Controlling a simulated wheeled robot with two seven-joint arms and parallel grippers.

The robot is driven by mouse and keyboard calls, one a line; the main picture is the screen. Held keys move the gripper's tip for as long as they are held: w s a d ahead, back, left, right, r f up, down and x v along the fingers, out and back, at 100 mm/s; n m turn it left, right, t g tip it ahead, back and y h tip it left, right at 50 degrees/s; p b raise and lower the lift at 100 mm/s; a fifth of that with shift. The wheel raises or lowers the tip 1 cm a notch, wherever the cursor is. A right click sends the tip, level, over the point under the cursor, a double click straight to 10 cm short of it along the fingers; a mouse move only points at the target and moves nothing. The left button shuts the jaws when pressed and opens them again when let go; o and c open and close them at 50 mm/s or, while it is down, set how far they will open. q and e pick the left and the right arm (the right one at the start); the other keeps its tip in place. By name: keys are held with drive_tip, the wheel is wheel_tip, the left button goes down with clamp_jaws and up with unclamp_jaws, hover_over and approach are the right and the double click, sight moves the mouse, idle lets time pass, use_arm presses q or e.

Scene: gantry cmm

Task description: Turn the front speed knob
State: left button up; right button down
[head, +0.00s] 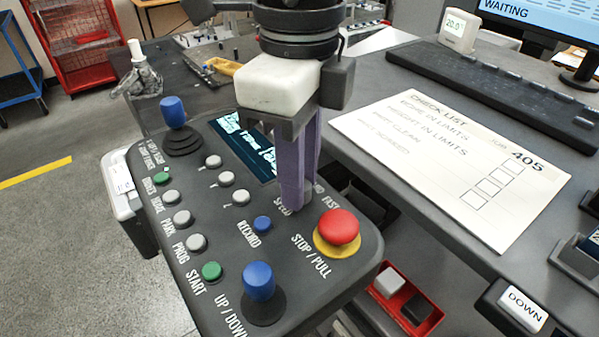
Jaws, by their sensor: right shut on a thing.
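The dark control box (215,270) carries the speed knob (296,203), which sits near its right edge by the SPEED and FAST lettering. My right gripper (296,198) comes down from above with its purple fingers shut on the knob. The fingers hide most of the knob, so its pointer cannot be read. My left gripper is not in view.
A red STOP/PULL button (339,227) stands close to the right of the fingers. Blue joysticks (173,111) and (259,281) rise from the box. A checklist sheet (450,165) and a keyboard (490,95) lie to the right.

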drive_tip(key=shift+n, duration=0.4)
drive_tip(key=c, duration=1.5)
unclamp_jaws()
drive_tip(key=shift+c, duration=0.2)
wheel_tip(320, 180, up, 10)
drive_tip(key=shift+r, duration=0.2)
